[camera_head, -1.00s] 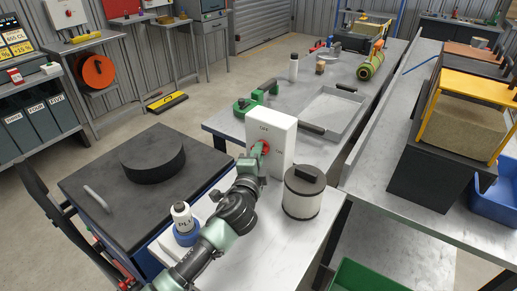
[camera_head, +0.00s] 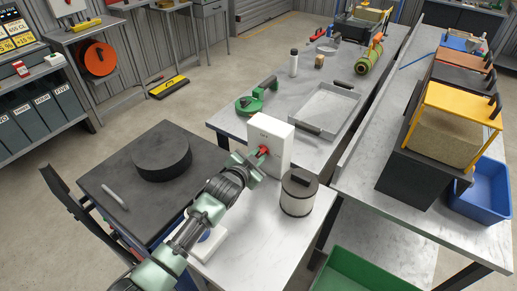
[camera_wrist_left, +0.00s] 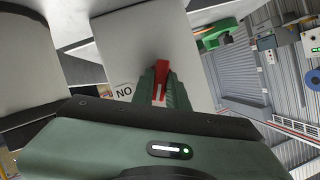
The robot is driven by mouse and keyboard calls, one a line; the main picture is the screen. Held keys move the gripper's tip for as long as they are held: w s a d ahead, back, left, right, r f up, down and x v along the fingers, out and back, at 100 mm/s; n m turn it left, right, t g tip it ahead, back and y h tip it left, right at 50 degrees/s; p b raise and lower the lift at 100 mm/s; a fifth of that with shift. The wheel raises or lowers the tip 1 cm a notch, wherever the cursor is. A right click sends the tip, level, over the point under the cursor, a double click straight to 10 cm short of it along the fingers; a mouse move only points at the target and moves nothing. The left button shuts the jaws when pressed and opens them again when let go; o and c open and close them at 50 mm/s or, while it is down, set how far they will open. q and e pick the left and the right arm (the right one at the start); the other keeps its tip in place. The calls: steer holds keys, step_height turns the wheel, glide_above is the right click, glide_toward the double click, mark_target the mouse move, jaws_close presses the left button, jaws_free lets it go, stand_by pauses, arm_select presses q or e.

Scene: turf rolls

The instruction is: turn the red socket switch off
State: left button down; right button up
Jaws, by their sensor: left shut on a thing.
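A white socket box (camera_head: 271,141) stands upright on the near marble table, with a red switch (camera_head: 263,151) on its front face. My left gripper (camera_head: 256,160) reaches it from the lower left and is shut on the red switch. In the left wrist view the red switch (camera_wrist_left: 161,72) sits between the green fingers (camera_wrist_left: 160,98), against the pale box face (camera_wrist_left: 150,45). An upside-down "ON" label (camera_wrist_left: 124,91) is beside the fingers. The fingers hide part of the switch. My right gripper is not in view.
A white canister with a dark lid (camera_head: 299,193) stands close right of the box. A grey tray (camera_head: 327,107) and a green tool (camera_head: 256,98) lie behind it. A dark table with a black disc (camera_head: 162,157) is at left. My arm partly hides a blue-based item.

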arm_select(q)
steer(key=shift+w+a+n+g+h, duration=0.1)
steer(key=shift+n+g+h, duration=0.35)
steer(key=shift+n, duration=0.45)
steer(key=shift+n+g+h, duration=0.35)
steer(key=shift+n+h, duration=0.1)
steer(key=shift+n, duration=0.35)
steer(key=shift+b, duration=0.3)
steer(key=c, duration=1.4)
jaws_free()
step_height(320, 180, up, 20)
steer(key=b, duration=0.3)
